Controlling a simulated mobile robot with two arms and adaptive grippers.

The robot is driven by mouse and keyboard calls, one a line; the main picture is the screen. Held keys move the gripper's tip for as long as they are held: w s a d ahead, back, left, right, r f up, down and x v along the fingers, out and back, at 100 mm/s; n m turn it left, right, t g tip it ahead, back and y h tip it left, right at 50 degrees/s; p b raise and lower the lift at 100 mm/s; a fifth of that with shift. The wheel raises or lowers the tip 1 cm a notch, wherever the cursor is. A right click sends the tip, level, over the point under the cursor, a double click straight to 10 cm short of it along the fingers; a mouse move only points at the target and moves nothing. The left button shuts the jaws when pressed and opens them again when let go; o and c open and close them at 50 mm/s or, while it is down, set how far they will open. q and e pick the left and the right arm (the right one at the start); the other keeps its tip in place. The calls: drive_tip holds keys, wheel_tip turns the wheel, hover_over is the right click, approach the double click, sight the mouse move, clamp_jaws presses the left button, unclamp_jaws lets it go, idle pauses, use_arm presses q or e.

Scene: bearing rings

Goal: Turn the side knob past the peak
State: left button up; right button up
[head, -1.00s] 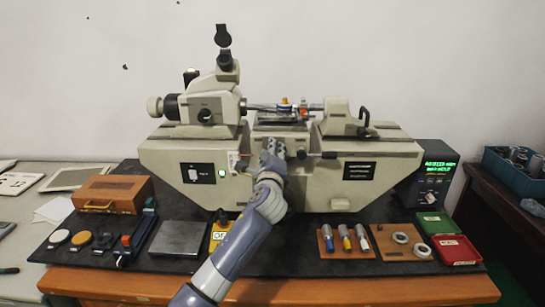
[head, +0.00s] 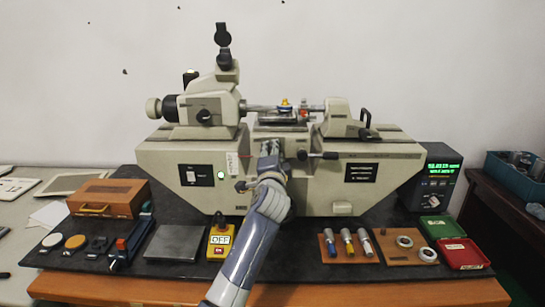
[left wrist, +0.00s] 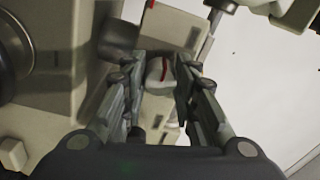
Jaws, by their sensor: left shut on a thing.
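The beige measuring machine (head: 180,155) stands on the black mat. My left gripper (head: 269,149) is at the middle of its front, just below the central stage (head: 284,118). The gripper is shut on this knob. In the head view the gripper and wrist hide the knob. My right gripper is not in view.
A digital readout (head: 440,172) with green figures stands at the right. A lever with a black ball (head: 330,155) sticks out right of my gripper. A yellow box marked OFF (head: 220,242), a wooden case (head: 108,197) and red and green trays (head: 460,252) stand around the machine.

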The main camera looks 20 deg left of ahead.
use_arm(q)
drive_tip(key=shift+n, duration=0.3)
drive_tip(key=o, duration=1)
drive_tip(key=shift+o, duration=0.2)
drive_tip(key=v, duration=1.2)
drive_tip(key=shift+f, duration=0.15)
